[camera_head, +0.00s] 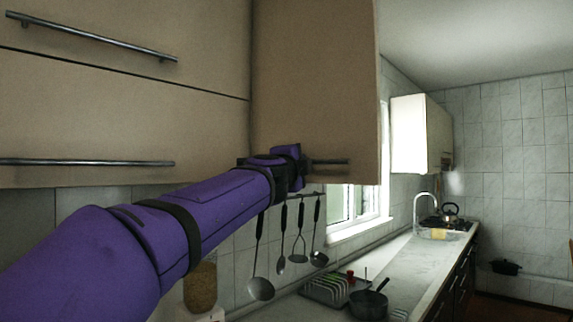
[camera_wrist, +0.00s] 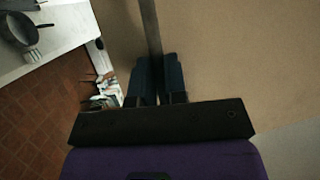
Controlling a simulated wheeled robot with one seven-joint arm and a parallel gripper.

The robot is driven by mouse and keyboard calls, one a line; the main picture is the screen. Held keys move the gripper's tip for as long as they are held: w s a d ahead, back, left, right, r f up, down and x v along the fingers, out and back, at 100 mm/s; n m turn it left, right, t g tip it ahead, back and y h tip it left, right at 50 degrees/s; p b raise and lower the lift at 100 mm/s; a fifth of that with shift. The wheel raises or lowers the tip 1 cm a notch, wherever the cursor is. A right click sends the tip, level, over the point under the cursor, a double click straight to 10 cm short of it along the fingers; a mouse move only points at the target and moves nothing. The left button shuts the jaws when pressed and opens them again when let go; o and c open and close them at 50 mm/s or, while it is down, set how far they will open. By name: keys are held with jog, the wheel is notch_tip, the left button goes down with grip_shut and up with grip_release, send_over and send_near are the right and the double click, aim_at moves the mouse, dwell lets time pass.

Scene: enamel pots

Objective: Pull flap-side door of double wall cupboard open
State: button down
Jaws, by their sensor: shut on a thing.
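The flap-side door (camera_head: 315,80) of the wall cupboard is a plain beige panel right of the flap fronts. Its face is angled differently from theirs, so it appears swung partly open, with its free edge at the right. Its dark bar handle (camera_head: 330,161) is near the bottom edge. My gripper (camera_head: 300,165) is at the handle's left part. In the wrist view, my gripper's fingers (camera_wrist: 157,65) are shut on the handle (camera_wrist: 149,25), close to the door face (camera_wrist: 240,55). The cupboard's interior and its other door are hidden.
Flap fronts (camera_head: 120,90) with bar handles are at left. Utensils (camera_head: 262,285) hang below the door. A counter (camera_head: 400,265) holds a dish rack (camera_head: 335,290) and a pan (camera_head: 369,303). The tiled floor (camera_wrist: 45,125) shows clear space.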

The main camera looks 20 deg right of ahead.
jog(key=shift+a, duration=0.2)
dwell(0.4)
jog(key=c, duration=1.2)
grip_release()
